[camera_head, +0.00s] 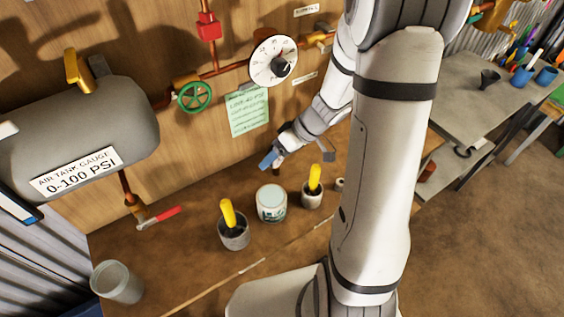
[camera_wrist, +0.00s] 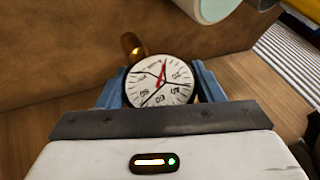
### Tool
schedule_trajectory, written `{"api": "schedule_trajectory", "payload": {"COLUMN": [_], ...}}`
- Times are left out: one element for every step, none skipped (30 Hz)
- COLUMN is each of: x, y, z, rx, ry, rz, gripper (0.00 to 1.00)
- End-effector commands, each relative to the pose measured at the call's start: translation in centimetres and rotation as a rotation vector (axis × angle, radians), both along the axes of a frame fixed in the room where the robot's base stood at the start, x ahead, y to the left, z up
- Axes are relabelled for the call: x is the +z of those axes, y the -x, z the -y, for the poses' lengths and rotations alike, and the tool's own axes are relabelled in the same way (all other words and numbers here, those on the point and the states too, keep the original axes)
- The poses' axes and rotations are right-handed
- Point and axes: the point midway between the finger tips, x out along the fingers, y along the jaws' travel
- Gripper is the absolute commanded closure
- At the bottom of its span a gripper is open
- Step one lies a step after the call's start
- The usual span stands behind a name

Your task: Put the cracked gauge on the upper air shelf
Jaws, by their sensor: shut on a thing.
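My gripper (camera_head: 268,160) is shut on the cracked gauge. In the wrist view the cracked gauge (camera_wrist: 158,84) sits between the two blue fingers, its round white face toward the camera. Dark crack lines cross the face, and it has a red needle and a black rim. A brass fitting (camera_wrist: 132,46) sticks out behind it at the upper left. In the head view my gripper is above the wooden bench, in front of the wall panel; the gauge cannot be made out there. I cannot identify the upper air shelf in either view.
A grey air tank (camera_head: 80,135) is at left. A white dial (camera_head: 273,61), a green valve wheel (camera_head: 194,97) and a green note (camera_head: 247,111) are on the panel. A tin (camera_head: 271,203), pots with yellow-handled tools and a grey cup (camera_head: 117,281) stand on the bench (camera_head: 180,245).

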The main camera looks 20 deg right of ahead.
Motion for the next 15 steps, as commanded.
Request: {"api": "schedule_trajectory", "payload": {"x": [-0.8,-1.3,-1.8,-2.1,-2.4,-2.7,-2.8,-2.9,-3.0,-3.0,-3.0,-3.0,-3.0,-3.0,-3.0], "y": [0.1,0.1,0.1,0.0,0.0,0.0,0.0,0.0,0.0,0.0,0.0,0.0,0.0,0.0,0.0], "z": [0.0,-0.1,-0.1,0.0,0.0,0.0,-0.1,-0.1,-0.1,-0.1,0.0,-0.1,-0.1,-0.1,-0.1], "rx": [-0.002,0.0,-0.001,-0.001,-0.001,0.001,0.0,0.0,0.0,0.0,0.0,0.0,0.0,0.0,0.0], "ry": [-0.001,-0.002,-0.002,-0.002,-0.002,-0.001,-0.001,-0.001,-0.001,-0.001,-0.001,-0.001,-0.001,-0.001,-0.001], "rz": [-0.007,-0.006,-0.007,-0.005,-0.005,-0.004,-0.002,-0.002,-0.001,-0.001,0.0,0.0,0.0,0.0,0.0], "gripper": [0.68,0.68,0.68,0.68,0.68,0.68,0.68,0.68,0.68,0.68,0.68,0.68,0.68,0.68,0.68]}}
